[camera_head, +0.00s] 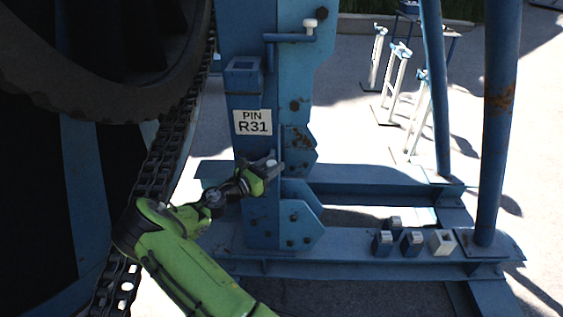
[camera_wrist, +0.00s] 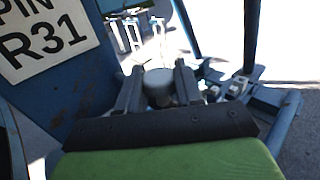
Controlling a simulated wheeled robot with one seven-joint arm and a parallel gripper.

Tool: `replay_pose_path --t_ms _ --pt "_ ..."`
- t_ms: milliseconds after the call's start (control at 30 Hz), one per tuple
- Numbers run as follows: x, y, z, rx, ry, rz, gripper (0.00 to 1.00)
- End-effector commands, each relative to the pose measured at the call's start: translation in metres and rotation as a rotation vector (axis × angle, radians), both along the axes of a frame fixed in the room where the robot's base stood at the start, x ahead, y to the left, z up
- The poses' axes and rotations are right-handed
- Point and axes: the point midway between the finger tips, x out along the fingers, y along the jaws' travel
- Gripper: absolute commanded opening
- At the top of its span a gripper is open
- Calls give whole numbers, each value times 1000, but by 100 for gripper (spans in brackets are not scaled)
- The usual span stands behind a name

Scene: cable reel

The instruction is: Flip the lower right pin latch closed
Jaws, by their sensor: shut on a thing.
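My gripper (camera_head: 268,165) is at the blue upright post (camera_head: 245,210), just below the white "PIN R31" sign (camera_head: 252,122). In the wrist view, its two dark fingers (camera_wrist: 159,80) stand on either side of the pale round knob (camera_wrist: 158,91) of the lower pin latch and are shut on it. In the head view only a small pale bit of this knob shows between the fingers, and the rest of the lower latch is hidden. An upper latch with a white knob (camera_head: 310,24) on a blue bar (camera_head: 290,38) sits higher on the post.
A large black reel wheel (camera_head: 90,95) and a heavy chain (camera_head: 160,165) stand close on the left. Blue base beams (camera_head: 350,268) run along the ground, with several small blocks (camera_head: 411,243) on them. A blue slanted post (camera_head: 497,130) rises at right. White stands (camera_head: 396,70) are behind.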

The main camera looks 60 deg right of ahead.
Motion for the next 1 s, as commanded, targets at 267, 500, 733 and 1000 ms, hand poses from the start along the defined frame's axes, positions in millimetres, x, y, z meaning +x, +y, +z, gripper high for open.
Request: replay_pose_path --t_ms 267,500,733,1000 --pt "9 7 -4 8 6 -57 0" --pt "10 8 -5 10 6 -67 0" --pt "10 8 -5 11 6 -67 38" --pt "10 7 -3 6 3 -66 59"
